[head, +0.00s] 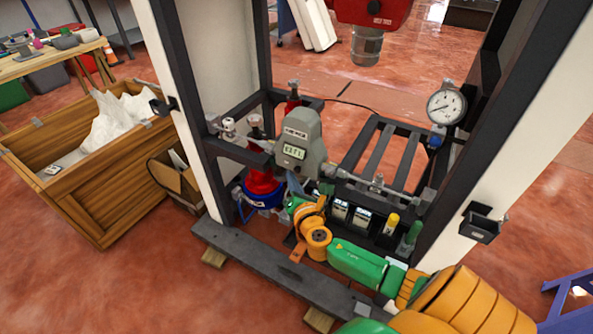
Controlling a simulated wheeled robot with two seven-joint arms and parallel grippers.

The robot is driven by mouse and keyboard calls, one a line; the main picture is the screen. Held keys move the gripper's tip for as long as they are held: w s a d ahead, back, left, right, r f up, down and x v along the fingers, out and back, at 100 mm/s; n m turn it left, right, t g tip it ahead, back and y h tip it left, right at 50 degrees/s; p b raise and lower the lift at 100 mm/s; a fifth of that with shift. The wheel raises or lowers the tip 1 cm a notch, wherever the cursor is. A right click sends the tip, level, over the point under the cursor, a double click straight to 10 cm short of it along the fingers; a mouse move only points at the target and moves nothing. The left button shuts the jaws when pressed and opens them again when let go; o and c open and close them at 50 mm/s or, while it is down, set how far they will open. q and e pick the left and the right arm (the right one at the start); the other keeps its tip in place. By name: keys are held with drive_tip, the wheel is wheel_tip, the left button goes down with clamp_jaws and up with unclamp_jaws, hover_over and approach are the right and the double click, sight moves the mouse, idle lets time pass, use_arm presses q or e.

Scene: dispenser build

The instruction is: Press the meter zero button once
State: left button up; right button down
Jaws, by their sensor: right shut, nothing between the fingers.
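The grey meter (299,133) stands upright in the middle of the dark frame, with a small lit display on its front. Its zero button is too small to make out. My right arm, green and orange, comes in from the lower right. My right gripper (297,187) is shut and empty, just below the meter's lower part; I cannot tell whether it touches anything. My left gripper is out of view.
A round pressure gauge (446,106) is on the right post. A red and blue canister (263,189) stands left below the meter. Small bottles, one yellow-capped (391,223), stand to the right. A wooden crate (100,190) stands at left. A dark beam (250,262) crosses in front.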

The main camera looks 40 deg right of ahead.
drive_tip(key=shift+w+d, duration=0.15)
drive_tip(key=shift+d, duration=0.25)
drive_tip(key=shift+w+d, duration=0.15)
drive_tip(key=shift+d, duration=0.25)
idle(0.8)
drive_tip(key=shift+a, duration=0.1)
drive_tip(key=shift+s+a, duration=0.35)
drive_tip(key=shift+a, duration=0.35)
drive_tip(key=shift+s+a+p, duration=0.2)
drive_tip(key=shift+s+a, duration=0.1)
drive_tip(key=shift+a, duration=0.5)
drive_tip(key=shift+s+a+p, duration=0.2)
drive_tip(key=shift+s+a, duration=0.15)
drive_tip(key=shift+a, duration=0.4)
drive_tip(key=shift+s+a+p, duration=0.2)
drive_tip(key=shift+s+a, duration=0.1)
drive_tip(key=shift+a, duration=0.5)
